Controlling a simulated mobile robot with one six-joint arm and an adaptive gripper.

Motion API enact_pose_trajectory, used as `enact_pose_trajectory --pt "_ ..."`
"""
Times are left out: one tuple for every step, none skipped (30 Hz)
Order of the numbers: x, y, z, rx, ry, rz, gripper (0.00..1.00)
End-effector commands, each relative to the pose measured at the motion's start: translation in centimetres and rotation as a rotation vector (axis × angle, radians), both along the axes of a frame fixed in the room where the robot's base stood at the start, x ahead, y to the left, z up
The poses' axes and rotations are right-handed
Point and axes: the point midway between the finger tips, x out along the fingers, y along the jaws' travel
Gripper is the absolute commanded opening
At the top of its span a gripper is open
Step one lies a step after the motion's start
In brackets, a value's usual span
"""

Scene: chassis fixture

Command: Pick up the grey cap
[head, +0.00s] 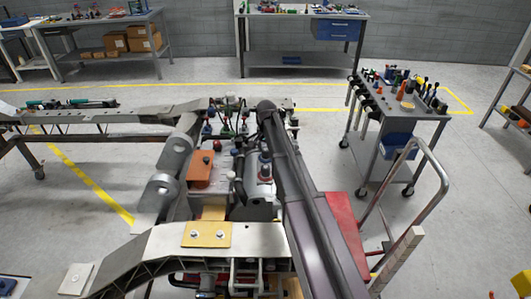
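I cannot single out the grey cap with certainty in the head view. A small dark grey, cap-like fitting (265,165) stands on the chassis fixture (160,243), close beside my dark arm link. Other small fittings with blue, red and dark tops stand around it, too small to tell apart. My arm rises from the bottom right to a bend over the middle of the chassis. I cannot make out my gripper; its fingers do not show clearly, and the arm link covers part of the chassis.
An orange-brown box (200,168) sits on the chassis. A red panel (345,225) and a bent metal handrail (440,185) are at the right. A wheeled tool cart (425,113) stands beyond them. Workbenches (300,14) line the back wall. The floor between is mostly clear.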

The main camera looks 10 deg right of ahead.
Motion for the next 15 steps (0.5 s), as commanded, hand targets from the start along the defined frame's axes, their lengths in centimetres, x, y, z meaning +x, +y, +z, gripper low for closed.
enact_pose_trajectory --pt "0.00 -0.01 0.00 0.000 0.000 0.000 0.38" --pt "0.00 -0.01 0.00 0.000 0.000 0.000 0.33" --pt "0.00 -0.01 0.00 0.000 0.000 0.000 0.30" --pt "-0.01 -0.01 0.00 0.000 0.000 0.000 0.30" --pt "-0.01 -0.01 0.00 0.000 0.000 0.000 0.29" --pt "-0.01 -0.01 0.00 0.000 0.000 0.000 0.29" --pt "-0.01 -0.01 -0.01 0.000 0.000 0.000 0.29" --pt "-0.01 -0.01 -0.01 0.000 0.000 0.000 0.29" --pt "-0.01 -0.02 -0.01 0.000 0.000 0.000 0.29" --pt "-0.01 -0.02 -0.01 0.000 0.000 0.000 0.29" --pt "-0.01 -0.02 -0.01 0.000 0.000 0.000 0.29" --pt "-0.01 -0.01 -0.01 0.000 0.000 0.000 0.29" --pt "-0.01 -0.01 -0.01 0.000 0.000 0.000 0.29" --pt "-0.01 -0.01 0.00 0.000 0.000 0.000 0.29" --pt "-0.01 -0.01 0.03 0.000 0.000 0.000 0.29"
